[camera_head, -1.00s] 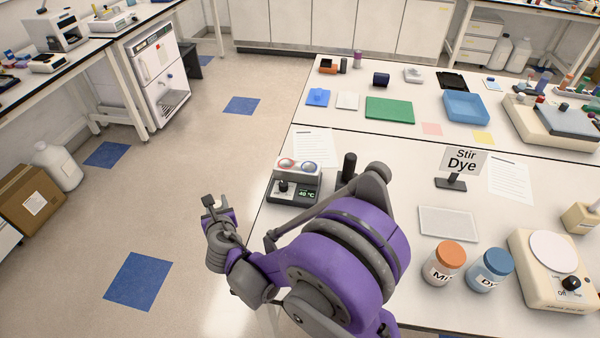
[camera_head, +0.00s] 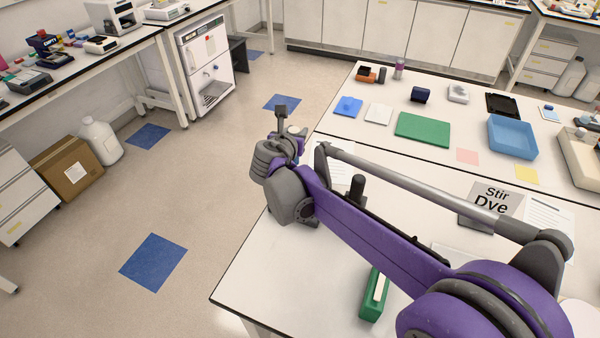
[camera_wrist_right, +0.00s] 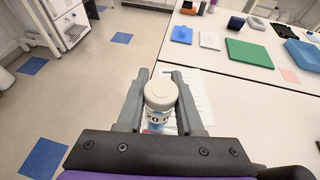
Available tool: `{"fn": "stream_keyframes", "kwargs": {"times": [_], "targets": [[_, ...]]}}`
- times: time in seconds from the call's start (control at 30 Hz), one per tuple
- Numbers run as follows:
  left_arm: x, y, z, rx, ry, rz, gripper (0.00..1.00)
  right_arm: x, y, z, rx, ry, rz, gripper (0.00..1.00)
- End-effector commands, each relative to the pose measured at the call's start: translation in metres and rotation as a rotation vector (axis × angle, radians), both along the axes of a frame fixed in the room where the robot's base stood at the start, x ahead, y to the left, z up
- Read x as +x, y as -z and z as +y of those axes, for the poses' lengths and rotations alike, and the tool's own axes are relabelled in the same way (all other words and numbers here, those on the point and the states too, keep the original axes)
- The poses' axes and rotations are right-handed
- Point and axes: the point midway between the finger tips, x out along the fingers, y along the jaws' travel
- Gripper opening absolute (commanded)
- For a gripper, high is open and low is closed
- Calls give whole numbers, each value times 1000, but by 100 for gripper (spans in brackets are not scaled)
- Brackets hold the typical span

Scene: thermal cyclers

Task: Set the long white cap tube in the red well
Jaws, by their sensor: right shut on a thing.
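My right gripper (camera_head: 284,132) is at the far left corner of the near bench in the head view. In the right wrist view its fingers (camera_wrist_right: 160,76) are shut on a tube with a broad white cap (camera_wrist_right: 160,95). The tube has a white label with partly readable dark letters and stands roughly upright between the fingers. The block with the red well is hidden behind my right arm in the head view. My left gripper is not in view.
A black upright post (camera_head: 357,190) stands just right of my arm. A green holder (camera_head: 374,295) lies nearer the front. A "Stir Dye" sign (camera_head: 493,202) stands at the right. The far bench (camera_head: 345,125) holds a green mat (camera_head: 423,128) and a blue tray (camera_head: 512,138).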

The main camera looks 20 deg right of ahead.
Motion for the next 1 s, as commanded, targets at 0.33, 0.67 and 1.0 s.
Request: {"fn": "stream_keyframes", "kwargs": {"times": [0.33,0.67,1.0], "targets": [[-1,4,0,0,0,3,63,0,49,0,-1,0,1,0],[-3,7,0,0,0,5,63,0,86,0,0,-1,0,0],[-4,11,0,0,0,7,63,0,90,0,0,-1,1,0]]}}
